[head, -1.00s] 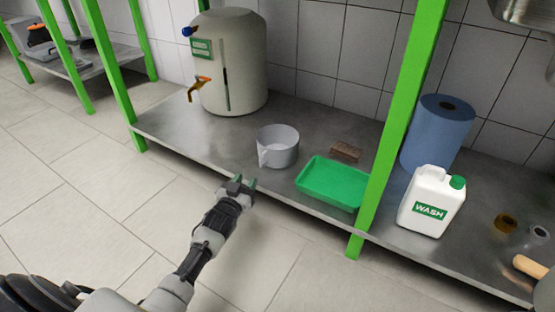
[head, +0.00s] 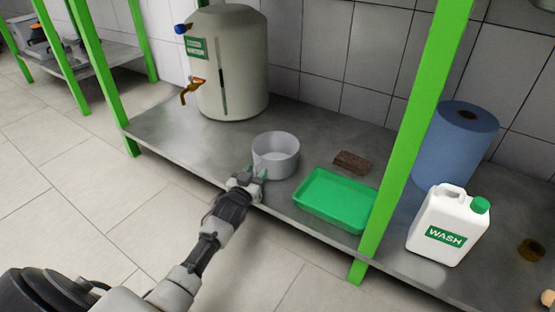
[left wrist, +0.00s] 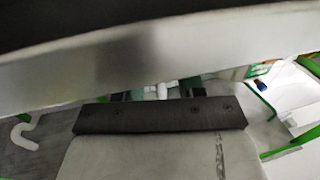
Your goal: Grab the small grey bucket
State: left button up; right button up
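The small grey bucket (head: 276,158) stands upright on the metal shelf (head: 180,150), between the water tank and the green tray. My left gripper (head: 256,173) is at the bucket's near left side, close against it in the head view. Its two fingers stand apart, so it is open. Whether part of the bucket is between them, or touched, I cannot tell. In the left wrist view the fingers (left wrist: 160,92) also stand apart, with a small white piece showing between them. A blurred pale band covers the top of that view. My right gripper is not in view.
A green tray (head: 335,200) and a brown block (head: 352,162) lie right of the bucket. A water tank (head: 228,65) stands behind left. A green post (head: 412,130), a white wash jug (head: 448,228) and a blue roll (head: 456,145) are further right.

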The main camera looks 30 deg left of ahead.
pick_arm(q)
grip_shut()
jog(key=shift+r, duration=0.1)
dwell(0.3)
